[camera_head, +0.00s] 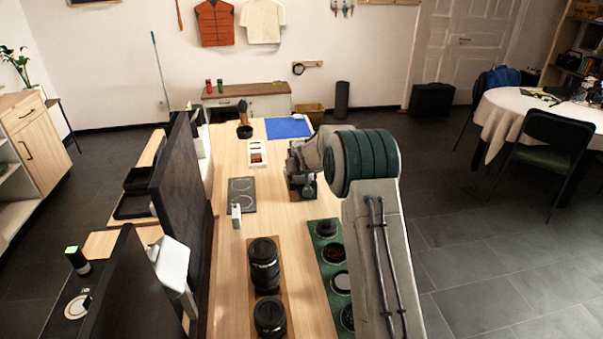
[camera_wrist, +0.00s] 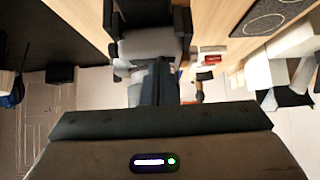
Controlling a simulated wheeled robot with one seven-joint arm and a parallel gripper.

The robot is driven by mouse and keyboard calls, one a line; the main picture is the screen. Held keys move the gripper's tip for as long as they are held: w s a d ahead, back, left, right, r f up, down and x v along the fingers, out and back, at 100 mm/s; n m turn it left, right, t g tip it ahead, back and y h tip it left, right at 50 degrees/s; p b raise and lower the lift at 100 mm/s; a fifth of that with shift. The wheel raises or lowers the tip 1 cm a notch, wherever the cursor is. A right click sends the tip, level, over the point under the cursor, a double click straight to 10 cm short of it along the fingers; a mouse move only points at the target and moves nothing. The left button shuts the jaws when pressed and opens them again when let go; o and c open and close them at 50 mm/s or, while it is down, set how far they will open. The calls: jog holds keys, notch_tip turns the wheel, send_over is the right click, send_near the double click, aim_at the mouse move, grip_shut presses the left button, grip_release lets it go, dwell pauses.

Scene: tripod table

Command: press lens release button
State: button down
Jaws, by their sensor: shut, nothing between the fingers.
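A dark camera-like body with a grey band (camera_wrist: 150,46) fills the top middle of the wrist view. My gripper (camera_wrist: 154,72) reaches up toward it from the bottom, with its blue-grey fingers shut and empty. The fingertips overlap the grey band; I cannot tell whether they touch it. The lens release button cannot be made out. In the head view, my arm comes in from the right and its end covers much of the dark device (camera_head: 303,188) on the table, so the fingertips are unclear there.
On the wooden table (camera_head: 222,268), two black lenses (camera_head: 264,262) stand on a brown board and several round items lie in a green tray (camera_head: 327,252). A dark plate (camera_head: 242,190) and a blue mat (camera_head: 288,128) lie farther back. Black monitors (camera_head: 180,185) line the left edge.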

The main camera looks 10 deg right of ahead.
jog(key=shift+s+f, duration=0.3)
jog(key=shift+f, duration=0.55)
jog(key=shift+r, duration=0.1)
jog(key=s+r+b, duration=0.1)
jog(key=s+r, duration=0.5)
jog(key=r, duration=0.6)
jog(key=shift+s+r, duration=0.25)
